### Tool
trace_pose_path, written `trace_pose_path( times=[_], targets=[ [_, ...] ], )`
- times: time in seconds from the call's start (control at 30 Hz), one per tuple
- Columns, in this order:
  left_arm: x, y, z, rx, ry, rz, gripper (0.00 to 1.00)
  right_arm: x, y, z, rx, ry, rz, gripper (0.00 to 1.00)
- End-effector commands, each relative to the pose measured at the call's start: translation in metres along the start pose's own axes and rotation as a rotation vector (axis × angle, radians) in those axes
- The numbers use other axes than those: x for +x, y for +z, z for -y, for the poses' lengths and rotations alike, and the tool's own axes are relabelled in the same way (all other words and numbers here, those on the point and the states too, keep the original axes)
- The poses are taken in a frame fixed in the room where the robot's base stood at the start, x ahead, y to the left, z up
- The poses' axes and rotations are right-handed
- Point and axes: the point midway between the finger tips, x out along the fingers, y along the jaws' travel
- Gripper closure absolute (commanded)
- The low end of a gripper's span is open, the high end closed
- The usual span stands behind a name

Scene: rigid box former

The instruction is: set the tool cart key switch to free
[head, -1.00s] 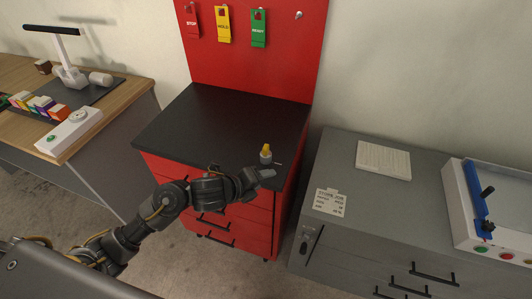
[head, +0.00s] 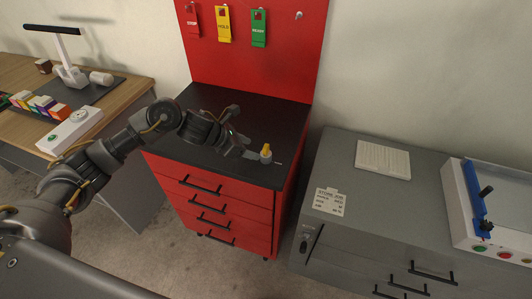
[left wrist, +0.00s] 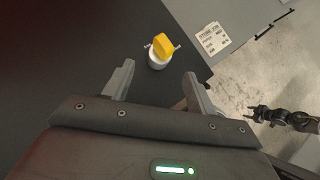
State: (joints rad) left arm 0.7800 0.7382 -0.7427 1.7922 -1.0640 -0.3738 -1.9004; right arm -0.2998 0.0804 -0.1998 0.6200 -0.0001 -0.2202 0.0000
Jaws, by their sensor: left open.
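The key switch (head: 266,154) stands on the black top of the red tool cart (head: 281,205), near its front right corner. It has a yellow handle on a pale round base. It also shows in the left wrist view (left wrist: 161,50), just beyond my fingertips, with a small mark on either side of the handle. My left gripper (head: 248,150) is open and empty, just left of the switch and apart from it. Its two fingers show in the left wrist view (left wrist: 157,75), pointing toward the switch. What the side marks say is too small to read.
Red, yellow and green tags (head: 224,24) hang on the cart's red back panel. A grey cabinet (head: 345,215) with a label card (head: 329,201) stands to the right, across a gap. A wooden bench (head: 120,97) is at the left.

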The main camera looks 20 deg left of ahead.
Motion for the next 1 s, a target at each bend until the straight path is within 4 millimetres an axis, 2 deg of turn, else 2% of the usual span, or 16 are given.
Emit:
trace_pose_path(
  times=[0.3, 0.5, 0.87, 1.0],
  targets=[
    [0.058, 0.002, 0.002, -0.006, -0.002, -0.001, 0.43, -0.018, -0.002, 0.0, 0.0, 0.0, 0.0, 0.46],
    [0.08, 0.001, 0.001, -0.004, 0.0, 0.001, 0.43, -0.022, -0.002, 0.0, 0.0, 0.0, -0.001, 0.46],
    [0.086, 0.0, 0.0, -0.002, 0.001, 0.001, 0.43, -0.023, -0.002, 0.0, 0.0, 0.0, 0.0, 0.46],
    [0.086, 0.0, 0.0, -0.002, 0.001, 0.001, 0.59, -0.023, -0.002, 0.0, 0.0, 0.0, 0.0, 0.46]
  ],
)
